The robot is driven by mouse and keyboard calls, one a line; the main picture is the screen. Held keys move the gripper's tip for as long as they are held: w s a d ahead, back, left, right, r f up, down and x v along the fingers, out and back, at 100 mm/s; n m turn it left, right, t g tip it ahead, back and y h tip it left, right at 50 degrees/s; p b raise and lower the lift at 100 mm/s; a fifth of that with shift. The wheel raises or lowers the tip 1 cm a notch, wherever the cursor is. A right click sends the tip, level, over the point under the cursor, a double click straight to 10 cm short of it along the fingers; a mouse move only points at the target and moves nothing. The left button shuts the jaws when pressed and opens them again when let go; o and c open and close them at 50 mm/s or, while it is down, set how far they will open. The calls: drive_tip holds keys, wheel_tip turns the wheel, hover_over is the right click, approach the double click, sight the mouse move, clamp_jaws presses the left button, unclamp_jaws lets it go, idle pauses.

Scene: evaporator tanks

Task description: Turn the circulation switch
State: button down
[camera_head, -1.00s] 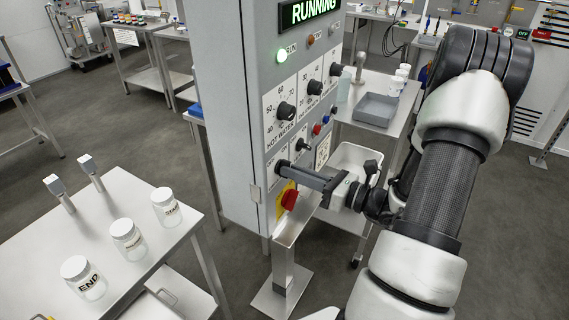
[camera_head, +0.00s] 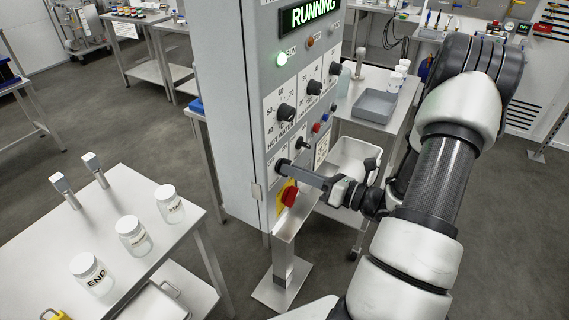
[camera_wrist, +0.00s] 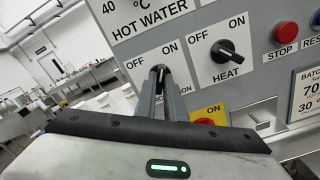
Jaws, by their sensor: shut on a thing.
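The circulation switch (camera_wrist: 159,73) is a small dark knob under OFF and ON marks on the grey control panel. Most of its label is hidden behind my fingers. My gripper (camera_wrist: 163,90) is shut on this knob, one grey finger on each side.
The HEAT switch (camera_wrist: 229,57) sits close to the right of my fingers. A red rotary switch on yellow (camera_head: 288,195) is just below. A table with labelled jars (camera_head: 133,236) stands at left.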

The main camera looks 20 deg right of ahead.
drive_tip(key=shift+m+p, duration=0.4)
drive_tip(key=shift+m, duration=0.3)
drive_tip(key=shift+m+p, duration=0.7)
drive_tip(key=shift+p, duration=0.1)
drive_tip(key=c, duration=1.8)
unclamp_jaws()
drive_tip(key=shift+o, duration=0.2)
